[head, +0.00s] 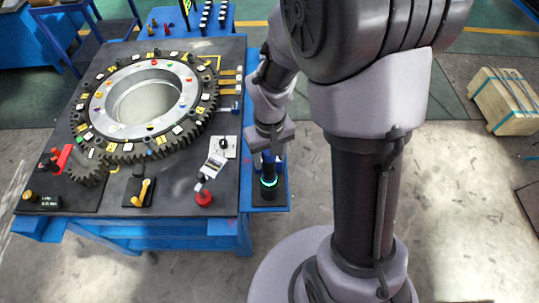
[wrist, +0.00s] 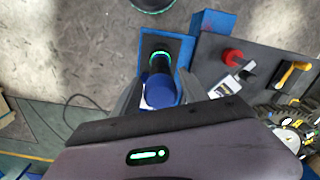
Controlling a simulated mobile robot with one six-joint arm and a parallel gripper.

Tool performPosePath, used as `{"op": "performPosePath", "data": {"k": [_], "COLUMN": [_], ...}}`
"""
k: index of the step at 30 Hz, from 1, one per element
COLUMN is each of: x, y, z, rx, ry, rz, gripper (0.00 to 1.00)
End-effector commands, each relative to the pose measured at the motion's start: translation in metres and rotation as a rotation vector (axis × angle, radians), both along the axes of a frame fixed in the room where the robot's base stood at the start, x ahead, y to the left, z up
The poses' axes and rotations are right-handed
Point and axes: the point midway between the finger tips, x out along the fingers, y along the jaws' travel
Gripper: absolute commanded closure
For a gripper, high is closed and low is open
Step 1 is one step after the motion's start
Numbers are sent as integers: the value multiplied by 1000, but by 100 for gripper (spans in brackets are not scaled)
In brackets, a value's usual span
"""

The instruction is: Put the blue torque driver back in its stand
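The blue torque driver (wrist: 162,90) is between the fingers of my gripper (wrist: 160,98) in the wrist view, with its blue end toward the camera. The two dark fingers lie close along both sides of it, and I take the gripper as shut on it. Its dark lower part points down at the stand (wrist: 150,40), which has a green lit ring. In the head view my gripper (head: 268,150) is over the stand (head: 270,197) at the table's right edge, and the driver looks upright there. Whether its tip is inside the ring or just above it I cannot tell.
A wooden crate (head: 503,100) lies on the floor at the right. The floor in front of the stand is clear.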

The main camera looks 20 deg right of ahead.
Motion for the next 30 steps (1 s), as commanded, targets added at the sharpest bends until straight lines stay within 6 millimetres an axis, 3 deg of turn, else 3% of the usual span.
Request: {"op": "performPosePath", "data": {"k": [16, 30], "x": [-1, 0], "y": [0, 0], "z": [3, 52], "rx": [0, 0], "ry": [1, 1], "rz": [0, -1], "gripper": [37, 37]}}
